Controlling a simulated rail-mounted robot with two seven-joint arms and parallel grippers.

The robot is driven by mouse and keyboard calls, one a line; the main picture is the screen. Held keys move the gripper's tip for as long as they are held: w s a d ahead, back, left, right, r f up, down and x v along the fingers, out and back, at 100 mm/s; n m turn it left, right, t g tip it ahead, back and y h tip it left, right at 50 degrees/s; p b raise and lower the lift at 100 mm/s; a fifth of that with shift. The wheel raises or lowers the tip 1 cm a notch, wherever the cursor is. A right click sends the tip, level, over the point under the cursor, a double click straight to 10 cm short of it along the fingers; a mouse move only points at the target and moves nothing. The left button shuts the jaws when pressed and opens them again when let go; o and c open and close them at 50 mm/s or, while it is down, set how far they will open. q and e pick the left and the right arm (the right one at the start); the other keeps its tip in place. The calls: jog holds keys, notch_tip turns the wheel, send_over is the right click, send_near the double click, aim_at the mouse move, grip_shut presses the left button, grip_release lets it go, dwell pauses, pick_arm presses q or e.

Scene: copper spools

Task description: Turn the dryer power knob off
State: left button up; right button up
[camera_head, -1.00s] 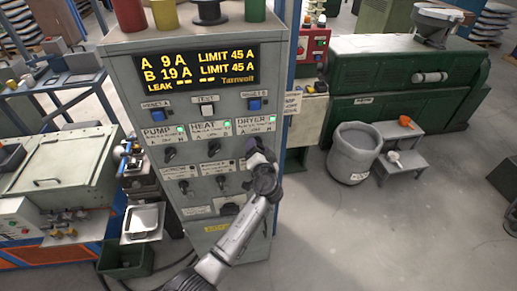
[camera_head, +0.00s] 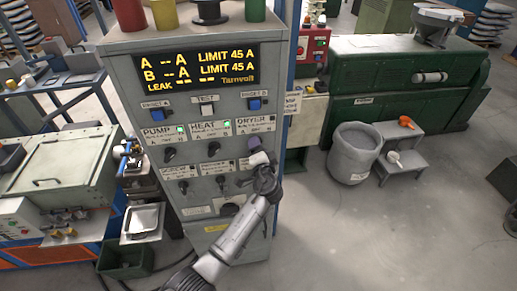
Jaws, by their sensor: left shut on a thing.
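The grey control cabinet (camera_head: 235,235) stands in the middle with a yellow-lit display (camera_head: 198,68) that shows dashes for A and B beside "LIMIT 45 A". The DRYER label (camera_head: 255,122) is at the right of the upper switch row; no green light shows on it. The dryer knob (camera_head: 254,144) sits below it, partly hidden by my left gripper (camera_head: 259,157), which is shut on it. The knob's pointing direction is hard to make out. The PUMP knob (camera_head: 170,153) and HEAT knob (camera_head: 208,148) are to the left, each with a green light above. My right gripper is not in view.
Below are a lower row of knobs (camera_head: 183,187) and a yellow label. Blue buttons (camera_head: 254,104) sit above the labels. Coloured spools (camera_head: 255,8) stand on the cabinet top. A grey bin (camera_head: 353,155) and a small step (camera_head: 400,170) are on the right floor.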

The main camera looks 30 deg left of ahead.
pick_arm(q)
jog(key=m+p, duration=0.1)
jog(key=m, duration=0.3)
jog(key=shift+m, duration=0.3)
dwell(0.3)
jog(key=o, duration=0.9)
jog(key=shift+s, duration=0.1)
jog(key=shift+b+v, duration=1.6)
jog(key=shift+v, duration=5.25)
